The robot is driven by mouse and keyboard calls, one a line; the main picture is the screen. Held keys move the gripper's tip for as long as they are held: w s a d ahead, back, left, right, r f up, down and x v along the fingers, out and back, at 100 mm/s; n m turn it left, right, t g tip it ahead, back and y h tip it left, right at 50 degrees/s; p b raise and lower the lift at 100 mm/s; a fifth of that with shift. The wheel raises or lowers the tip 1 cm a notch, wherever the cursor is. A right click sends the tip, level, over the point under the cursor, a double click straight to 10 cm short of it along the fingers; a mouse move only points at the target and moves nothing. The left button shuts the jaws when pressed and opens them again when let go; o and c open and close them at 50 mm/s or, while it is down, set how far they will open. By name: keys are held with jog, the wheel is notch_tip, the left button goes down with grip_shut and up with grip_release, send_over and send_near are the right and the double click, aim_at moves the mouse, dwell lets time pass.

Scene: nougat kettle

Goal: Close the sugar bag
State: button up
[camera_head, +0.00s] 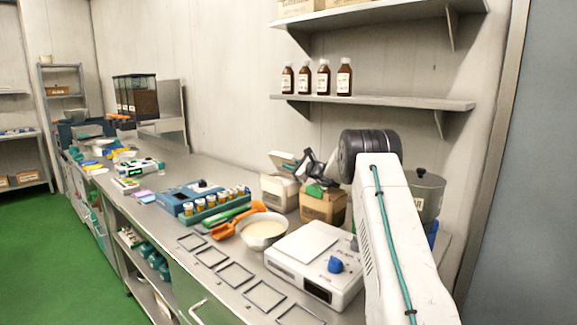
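A brown box-like bag (322,207) with a pale label stands on the steel counter, behind the white bowl and left of my arm. It looks like the sugar bag, but I cannot read the label. A green piece (316,190) shows at its top; whether the top is open is hard to tell. My gripper (309,176) is dark and small in the picture, at the top of the bag or just above it. My arm comes in from the right. I cannot tell whether the fingers touch the bag or how far apart they are.
A cream container (279,190) with a raised lid stands left of the bag. A white bowl (263,231), an orange scoop (232,222) and a white scale (315,262) are in front. A steel pot (428,192) stands behind my arm. A shelf (390,103) with brown bottles hangs above.

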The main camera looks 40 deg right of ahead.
jog(key=o, duration=0.3)
jog(key=shift+r, duration=0.1)
jog(key=shift+r, duration=0.15)
notch_tip(320, 180, up, 3)
jog(key=shift+r, duration=0.2)
jog(key=s+a, duration=0.2)
jog(key=s, duration=0.3)
jog(key=s+a+r, duration=0.1)
jog(key=s+a, duration=0.1)
jog(key=s, duration=0.3)
jog(key=s+a, duration=0.2)
jog(key=s, duration=0.2)
jog(key=shift+s+r, duration=0.15)
jog(key=shift+s, duration=0.25)
jog(key=shift+a, duration=0.1)
